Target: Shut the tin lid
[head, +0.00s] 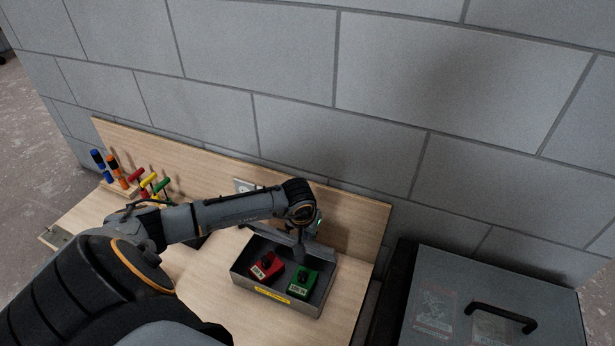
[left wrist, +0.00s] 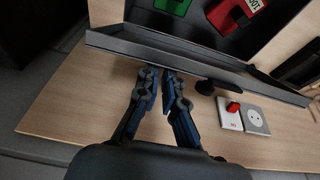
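The grey tin (head: 241,281) sits on the wooden bench with a yellow label on its front. Its lid stands raised at the back edge, seen partly in the head view (head: 262,239) behind my left gripper. My left gripper (head: 300,246) is at the back of the tin, by the lid. In the left wrist view its fingers (left wrist: 160,73) are close together, empty, on the lid's outer side. My right gripper is out of view.
A red block (head: 266,265) and a green block (head: 303,282) lie inside the tin. A wall socket (left wrist: 256,121) and red switch (left wrist: 232,106) are on the backboard behind. A tool rack (head: 121,187) stands left; a grey case (head: 450,290) is right.

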